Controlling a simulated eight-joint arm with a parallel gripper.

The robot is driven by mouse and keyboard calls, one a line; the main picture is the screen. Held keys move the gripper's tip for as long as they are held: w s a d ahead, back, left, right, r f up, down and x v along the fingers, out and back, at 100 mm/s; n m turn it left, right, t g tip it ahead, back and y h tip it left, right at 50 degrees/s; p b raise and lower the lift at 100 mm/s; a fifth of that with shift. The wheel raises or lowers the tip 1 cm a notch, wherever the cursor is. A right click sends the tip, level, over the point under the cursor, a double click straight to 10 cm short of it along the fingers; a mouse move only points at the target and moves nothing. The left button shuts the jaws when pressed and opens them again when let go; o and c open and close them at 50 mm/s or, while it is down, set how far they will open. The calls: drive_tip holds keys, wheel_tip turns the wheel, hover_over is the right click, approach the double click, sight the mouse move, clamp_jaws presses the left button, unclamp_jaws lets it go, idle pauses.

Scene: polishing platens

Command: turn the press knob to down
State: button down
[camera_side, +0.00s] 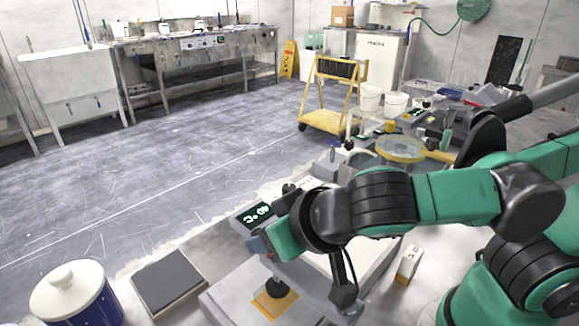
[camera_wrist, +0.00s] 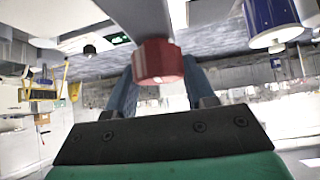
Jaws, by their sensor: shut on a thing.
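The red press knob (camera_wrist: 157,62) sits on the end of a grey housing (camera_wrist: 140,18) in the wrist view. My gripper (camera_wrist: 158,85) is shut on it, with one blue finger on each side. In the side view my gripper (camera_side: 260,244) is at the press, beside a green-lit display (camera_side: 257,215), and it and my arm hide the knob. A dark press stem (camera_side: 276,284) stands below on an orange pad (camera_side: 275,303). I cannot read a mark showing the knob's turn.
A dark square plate (camera_side: 168,280) and a blue jar with a white lid (camera_side: 72,297) stand to the left. A small pale block (camera_side: 408,262) lies to the right. A yellow-rimmed round item (camera_side: 401,149) and other tools crowd the bench behind my arm.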

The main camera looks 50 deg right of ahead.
drive_tip(key=m+g+h, duration=0.1)
drive_tip(key=m+h, duration=0.1)
drive_tip(key=m, duration=0.1)
drive_tip(key=m+h, duration=0.2)
drive_tip(key=m, duration=0.1)
drive_tip(key=shift+g+h, duration=0.3)
drive_tip(key=shift+g, duration=0.1)
drive_tip(key=shift+m, duration=0.4)
drive_tip(key=shift+c, duration=1.5)
unclamp_jaws()
drive_tip(key=v, duration=0.5)
drive_tip(key=shift+s+a+r, duration=0.15)
drive_tip(key=shift+s+a, duration=0.05)
